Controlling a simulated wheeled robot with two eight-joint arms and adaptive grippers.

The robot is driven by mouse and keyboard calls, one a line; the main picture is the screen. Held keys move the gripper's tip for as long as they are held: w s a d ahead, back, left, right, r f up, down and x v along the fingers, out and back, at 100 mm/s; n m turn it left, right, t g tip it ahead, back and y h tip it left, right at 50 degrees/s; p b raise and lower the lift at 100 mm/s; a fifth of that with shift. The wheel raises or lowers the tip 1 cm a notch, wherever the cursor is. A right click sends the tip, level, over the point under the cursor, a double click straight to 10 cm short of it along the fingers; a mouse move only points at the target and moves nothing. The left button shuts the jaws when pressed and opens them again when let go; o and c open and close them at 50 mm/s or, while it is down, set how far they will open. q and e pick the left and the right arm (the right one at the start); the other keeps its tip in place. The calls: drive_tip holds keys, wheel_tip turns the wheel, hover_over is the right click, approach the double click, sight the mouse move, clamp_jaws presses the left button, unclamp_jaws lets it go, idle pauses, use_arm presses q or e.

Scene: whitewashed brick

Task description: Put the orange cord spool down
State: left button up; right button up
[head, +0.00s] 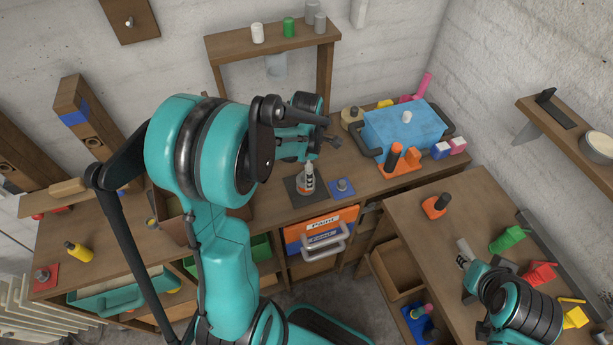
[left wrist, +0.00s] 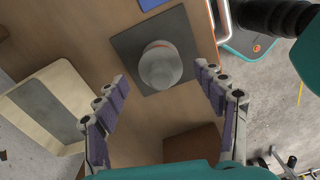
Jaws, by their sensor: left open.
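A blue mat with a small grey piece (head: 342,187) lies right beside the dark mat. An orange stand (head: 401,163) and a blue case (head: 405,128) stand farther right. A shelf frame (head: 272,38) rises behind. An orange piece (head: 435,206) sits on the right table.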

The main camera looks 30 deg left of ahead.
use_arm(q)
wheel_tip(320, 180, up, 7)
drive_tip(key=shift+s+f+p, duration=0.1)
drive_tip(key=shift+f+p, duration=0.05)
drive_tip(key=shift+p, duration=0.5)
drive_tip(key=s+d+r+m+t, duration=0.3)
drive_tip(key=s+d+m, duration=0.2)
drive_tip(key=m, duration=0.7)
drive_tip(key=s+d+r+m+t, duration=0.4)
drive_tip(key=s+d+m, duration=0.1)
drive_tip(key=m, duration=0.8)
drive_tip(key=shift+s+d+m, duration=0.25)
drive_tip(key=shift+s+m, duration=0.05)
drive_tip(key=shift+s, duration=0.15)
wheel_tip(320, 180, down, 7)
drive_tip(key=b, duration=0.7)
drive_tip(key=shift+f, duration=0.1)
